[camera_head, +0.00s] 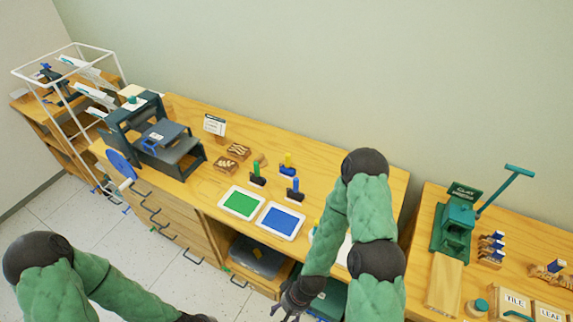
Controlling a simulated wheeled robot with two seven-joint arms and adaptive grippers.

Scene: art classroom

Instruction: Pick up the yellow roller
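A small upright piece with a yellow top and blue base (287,165) stands on the wooden cabinet top. I cannot tell if it is the yellow roller. A roller with a green handle (256,174) and one with a blue handle (294,190) stand behind the ink trays. My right gripper (294,300) is low, in front of the cabinet, apart from these things; its opening is unclear. My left gripper (192,317) barely shows at the bottom edge.
A green ink tray (222,209) and a blue ink tray (262,227) lie near the cabinet's front edge. A dark press (150,135) with a blue wheel stands left. A green clay press (456,225) stands on the right table. A gap separates both tables.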

